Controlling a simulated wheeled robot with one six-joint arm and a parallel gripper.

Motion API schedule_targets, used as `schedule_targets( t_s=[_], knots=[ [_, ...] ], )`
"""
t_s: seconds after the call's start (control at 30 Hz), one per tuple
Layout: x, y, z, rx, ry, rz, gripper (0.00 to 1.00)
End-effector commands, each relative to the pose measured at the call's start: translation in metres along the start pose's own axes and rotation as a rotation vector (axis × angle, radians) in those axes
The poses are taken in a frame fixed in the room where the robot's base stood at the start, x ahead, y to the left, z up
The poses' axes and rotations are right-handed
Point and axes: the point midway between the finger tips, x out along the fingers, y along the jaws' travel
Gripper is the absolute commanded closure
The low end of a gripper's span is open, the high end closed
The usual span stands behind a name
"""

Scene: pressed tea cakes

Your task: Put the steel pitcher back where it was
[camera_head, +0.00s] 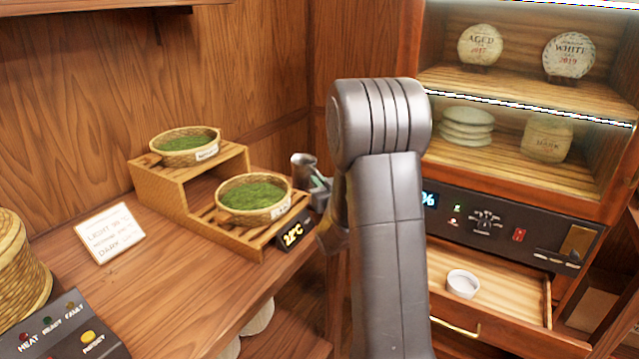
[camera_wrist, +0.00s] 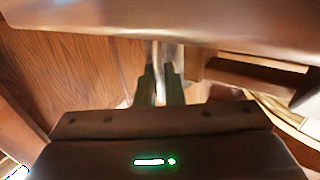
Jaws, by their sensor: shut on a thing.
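The steel pitcher (camera_head: 303,163) shows in the head view at the right end of the counter, beside the stepped wooden stand. Only its upper part shows clearly. My gripper (camera_head: 320,186) is shut on it from the right, with green fingers against it. My arm hides much of the grip. In the wrist view the two dark green fingers of my gripper (camera_wrist: 161,80) are close together, with a pale, bright strip of the pitcher (camera_wrist: 157,55) between and beyond them. Whether the pitcher's base touches anything cannot be told.
The wooden stand (camera_head: 170,185) bears two baskets of green tea (camera_head: 252,196). A drawer (camera_head: 510,302) at right is open with a white round container (camera_head: 462,283) inside. The counter's middle (camera_head: 165,275) is clear.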

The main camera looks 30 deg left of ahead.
Motion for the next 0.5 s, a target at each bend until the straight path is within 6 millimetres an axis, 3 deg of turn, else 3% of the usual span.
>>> schedule_targets(
  t_s=[0.03, 0.1, 0.17, 0.5],
  knots=[
    [0.0001, 0.0001, 0.0022, 0.000, 0.002, 0.000, 1.00],
    [0.0000, 0.0001, 0.0010, 0.000, 0.000, 0.000, 0.78],
    [0.0000, 0.0001, 0.0009, 0.000, 0.000, 0.000, 0.70],
    [0.0001, 0.0000, -0.0019, 0.000, 0.000, 0.000, 0.70]
  ],
)
